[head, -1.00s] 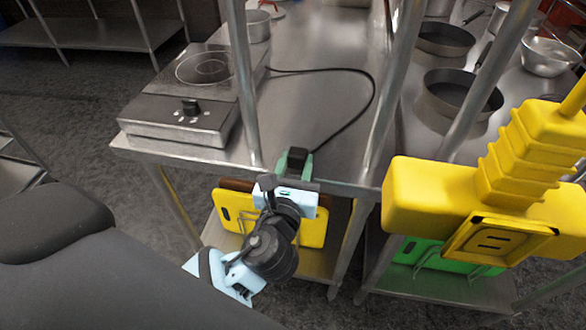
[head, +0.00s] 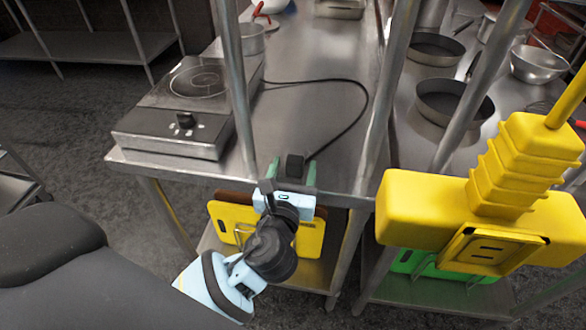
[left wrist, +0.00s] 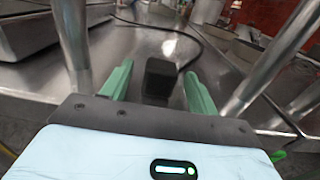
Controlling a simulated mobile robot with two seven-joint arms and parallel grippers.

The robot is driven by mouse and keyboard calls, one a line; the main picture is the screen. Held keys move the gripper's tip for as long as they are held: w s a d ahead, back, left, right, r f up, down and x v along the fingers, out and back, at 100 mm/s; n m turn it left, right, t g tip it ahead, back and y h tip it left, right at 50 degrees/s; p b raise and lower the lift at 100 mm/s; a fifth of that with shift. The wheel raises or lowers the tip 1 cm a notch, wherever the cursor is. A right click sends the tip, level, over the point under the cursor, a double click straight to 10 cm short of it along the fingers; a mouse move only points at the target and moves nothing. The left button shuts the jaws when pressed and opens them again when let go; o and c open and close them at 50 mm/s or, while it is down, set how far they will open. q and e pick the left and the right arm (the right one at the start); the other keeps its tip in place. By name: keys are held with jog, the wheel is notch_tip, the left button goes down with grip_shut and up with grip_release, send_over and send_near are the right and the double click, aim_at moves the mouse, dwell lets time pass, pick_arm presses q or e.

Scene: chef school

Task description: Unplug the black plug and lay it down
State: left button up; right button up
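The black plug (head: 294,167) lies on the steel table near its front edge, out of the yellow socket. Its black cable (head: 364,95) curves back across the table to the hot plate. My left gripper (head: 291,172) is open at the front edge, with its green fingers on either side of the plug. In the left wrist view the plug (left wrist: 160,80) is between the fingers (left wrist: 158,85), with gaps on both sides. The yellow socket block (head: 430,212) hangs at the right with its face slots empty. My right gripper is not in view.
The hot plate (head: 185,110) stands at the table's left end. Steel posts (head: 234,85) rise beside my gripper and to its right. Pans (head: 452,103) stand on the table at right. Yellow boards (head: 228,222) stand on the shelf below. The table inside the cable's curve is clear.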

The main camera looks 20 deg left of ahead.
pick_arm(q)
jog(key=v, duration=0.8)
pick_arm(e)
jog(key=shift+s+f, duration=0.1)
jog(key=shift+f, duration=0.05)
pick_arm(q)
jog(key=shift+w, duration=0.15)
jog(key=s+f+n+g+h+p, duration=0.25)
jog(key=s+f+n, duration=0.25)
jog(key=f+n, duration=0.25)
jog(key=s+f+n+g+h+p, duration=0.1)
jog(key=s+f+n+g+h, duration=0.1)
jog(key=s+f+n+g, duration=0.35)
jog(key=s+a+f+n+h+p, duration=0.1)
jog(key=s+f+n, duration=0.3)
jog(key=s+n, duration=0.4)
jog(key=s+a+f+n+h+p, duration=0.1)
jog(key=s+f+n, duration=0.4)
jog(key=n, duration=0.5)
jog(key=s+p, duration=0.1)
jog(key=s, duration=0.1)
jog(key=shift+s+g, duration=0.3)
jog(key=shift+s, duration=0.1)
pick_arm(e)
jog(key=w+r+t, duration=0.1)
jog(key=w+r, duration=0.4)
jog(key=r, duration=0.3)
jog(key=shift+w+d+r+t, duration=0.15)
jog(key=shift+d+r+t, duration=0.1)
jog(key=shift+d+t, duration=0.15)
